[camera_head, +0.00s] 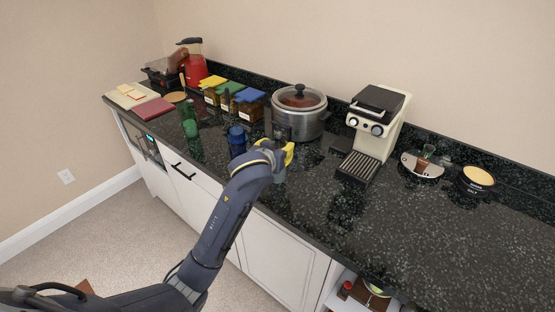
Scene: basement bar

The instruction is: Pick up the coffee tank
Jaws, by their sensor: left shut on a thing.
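My left gripper (283,151), with yellow finger parts, is at the front part of the counter, before the metal pot. It is shut on a dark, partly see-through container (282,131), which looks like the coffee tank. My gripper and arm hide much of it, so I cannot tell whether it touches the counter. My right gripper is not in view. A cream coffee machine (374,133) with a black top and a drip tray stands to the right of the gripper.
A lidded metal pot (299,113) stands close behind the gripper. Blue glass (237,139) and green glass (190,126) stand to its left. Jars with coloured lids (248,107) line the back. A tray (421,167) and a round tin (476,180) are right. The front right counter (430,235) is clear.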

